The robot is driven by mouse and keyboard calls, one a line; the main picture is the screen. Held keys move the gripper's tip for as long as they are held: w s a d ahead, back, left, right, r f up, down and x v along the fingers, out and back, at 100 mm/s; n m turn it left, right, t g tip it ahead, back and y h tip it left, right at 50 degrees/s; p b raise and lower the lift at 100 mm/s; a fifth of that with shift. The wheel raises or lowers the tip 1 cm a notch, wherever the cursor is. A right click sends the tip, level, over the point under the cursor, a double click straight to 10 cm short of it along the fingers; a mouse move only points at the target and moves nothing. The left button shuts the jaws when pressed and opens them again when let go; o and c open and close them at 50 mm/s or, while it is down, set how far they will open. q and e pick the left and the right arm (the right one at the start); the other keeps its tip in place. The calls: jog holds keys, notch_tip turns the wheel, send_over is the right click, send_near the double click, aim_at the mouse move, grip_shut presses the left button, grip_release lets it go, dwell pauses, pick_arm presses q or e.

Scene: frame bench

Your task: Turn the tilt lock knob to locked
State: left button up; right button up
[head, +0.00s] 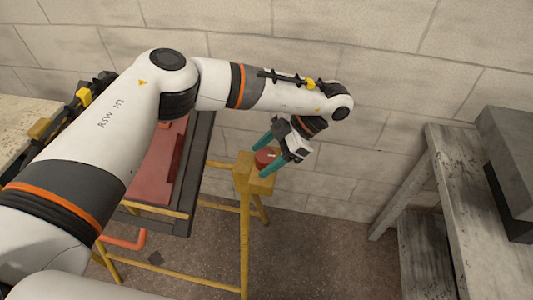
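The red tilt lock knob (265,156) sits on a yellow block (246,178) at the corner of a yellow-legged frame, in the middle of the head view. A small pale mark shows on the knob's face. My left gripper (262,160) reaches down from the upper right. Its two teal fingers are spread wide, one on the far side of the knob and one on the near side. I cannot tell whether either finger touches the knob. My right gripper is out of view.
A dark-edged frame holding a red panel (151,173) lies left of the knob, partly hidden by my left arm. A grey wooden bench (452,190) with a dark box (507,150) stands at right. A block wall (400,60) runs behind.

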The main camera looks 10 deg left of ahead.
pick_arm(q)
jog(key=v, duration=1.2)
jog(key=shift+p, duration=0.3)
